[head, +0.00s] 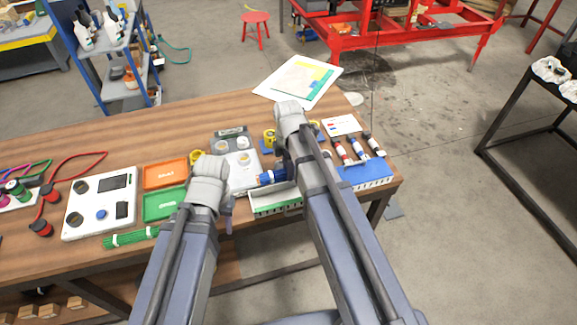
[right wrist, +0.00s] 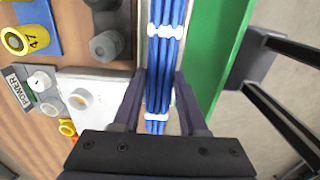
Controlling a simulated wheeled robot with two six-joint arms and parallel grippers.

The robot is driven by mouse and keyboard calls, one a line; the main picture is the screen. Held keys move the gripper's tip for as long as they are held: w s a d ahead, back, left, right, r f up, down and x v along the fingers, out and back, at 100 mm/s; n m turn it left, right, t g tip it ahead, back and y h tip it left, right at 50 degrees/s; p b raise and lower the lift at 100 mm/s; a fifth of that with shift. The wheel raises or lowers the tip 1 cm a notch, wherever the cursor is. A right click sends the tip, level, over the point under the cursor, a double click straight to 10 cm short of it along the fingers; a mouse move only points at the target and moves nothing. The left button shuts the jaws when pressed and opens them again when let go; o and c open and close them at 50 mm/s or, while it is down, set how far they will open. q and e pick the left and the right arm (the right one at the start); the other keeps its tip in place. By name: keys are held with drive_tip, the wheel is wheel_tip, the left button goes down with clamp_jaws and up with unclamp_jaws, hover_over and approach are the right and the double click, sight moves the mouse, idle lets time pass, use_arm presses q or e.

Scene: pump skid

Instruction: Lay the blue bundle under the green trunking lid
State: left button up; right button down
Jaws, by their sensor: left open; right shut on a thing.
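The blue bundle (right wrist: 158,70), several blue strands with white ties, lies between the fingers of my right gripper (right wrist: 160,108), which is shut on it. In the head view the bundle's end (head: 272,177) shows left of my right arm, which hides the rest. The white trunking (head: 268,195) with the green trunking lid (head: 276,208) runs along the table's front edge. In the right wrist view the green lid (right wrist: 222,50) is swung to the right of the bundle, which lines up with the white channel; whether it touches the channel floor I cannot tell. My left gripper (head: 228,210), open, is left of the trunking, mostly hidden.
A blue trunking (head: 368,177) stands to the right, with several capped connectors behind it. A green bundle (head: 130,238), an orange tray (head: 166,173), a green tray (head: 163,204) and a white panel (head: 100,207) lie to the left. A white device (head: 237,165) sits behind the trunking.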

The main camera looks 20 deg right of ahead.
drive_tip(key=b, duration=0.8)
hover_over(288, 198)
drive_tip(key=shift+f, duration=3.85)
drive_tip(key=shift+f, duration=0.15)
drive_tip(key=shift+f+b, duration=2.05)
drive_tip(key=shift+f, duration=0.1)
drive_tip(key=shift+f, duration=0.15)
drive_tip(key=shift+c, duration=1.8)
unclamp_jaws()
wheel_tip(288, 198, up, 8)
drive_tip(key=p, duration=0.7)
drive_tip(key=shift+p, duration=0.3)
